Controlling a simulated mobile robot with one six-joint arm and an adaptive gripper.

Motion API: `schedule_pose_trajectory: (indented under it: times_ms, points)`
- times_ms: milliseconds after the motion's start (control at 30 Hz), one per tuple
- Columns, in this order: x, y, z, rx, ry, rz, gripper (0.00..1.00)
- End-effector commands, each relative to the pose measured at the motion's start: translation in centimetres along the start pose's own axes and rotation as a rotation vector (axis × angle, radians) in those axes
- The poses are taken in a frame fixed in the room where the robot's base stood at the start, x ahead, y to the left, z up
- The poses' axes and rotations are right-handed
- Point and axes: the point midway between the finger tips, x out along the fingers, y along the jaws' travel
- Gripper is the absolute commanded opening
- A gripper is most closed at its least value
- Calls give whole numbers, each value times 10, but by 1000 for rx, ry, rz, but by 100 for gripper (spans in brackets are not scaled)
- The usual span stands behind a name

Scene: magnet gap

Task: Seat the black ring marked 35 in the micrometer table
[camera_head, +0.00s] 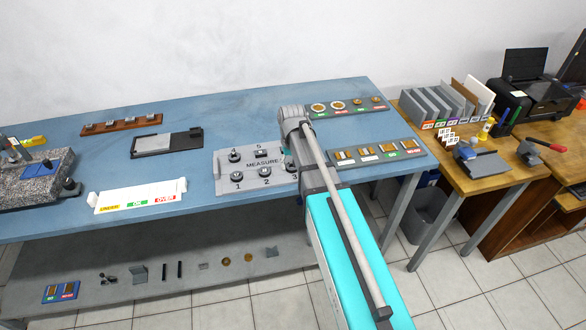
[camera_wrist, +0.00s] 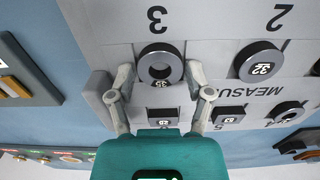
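In the wrist view, my gripper (camera_wrist: 160,74) has its fingers apart, one on each side of a dark ring (camera_wrist: 160,66) at position 3 of the MEASURE plate (camera_wrist: 205,55). In the head view the plate (camera_head: 221,177) is on the blue bench, and my arm hides the gripper. I cannot surely identify the micrometer table; a granite block with a blue top (camera_head: 25,190) stands far left.
A white tray marked UNDER, OK and OVER (camera_head: 138,193) lies left of the plate. A dark grey block (camera_head: 155,143) and a brown rack (camera_head: 120,124) are behind it. Two grey trays of small parts (camera_head: 345,107) (camera_head: 378,150) lie right of the arm. Bare bench lies between them.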

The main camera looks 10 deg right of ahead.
Motion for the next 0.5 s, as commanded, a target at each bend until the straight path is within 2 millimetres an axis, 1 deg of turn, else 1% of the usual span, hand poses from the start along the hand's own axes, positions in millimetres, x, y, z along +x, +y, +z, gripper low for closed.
schedule_pose_trajectory:
  times_ms: [33, 100, 200, 367, 500]
  points:
    - [0, 0, 0, -1, 0, 0, 47]
    - [0, 0, 0, -1, 0, 0, 34]
    - [0, 0, 0, -1, 0, 0, 17]
    - [-2, 0, 0, -1, 0, 0, 17]
    - [-9, 0, 0, -1, 0, 0, 17]
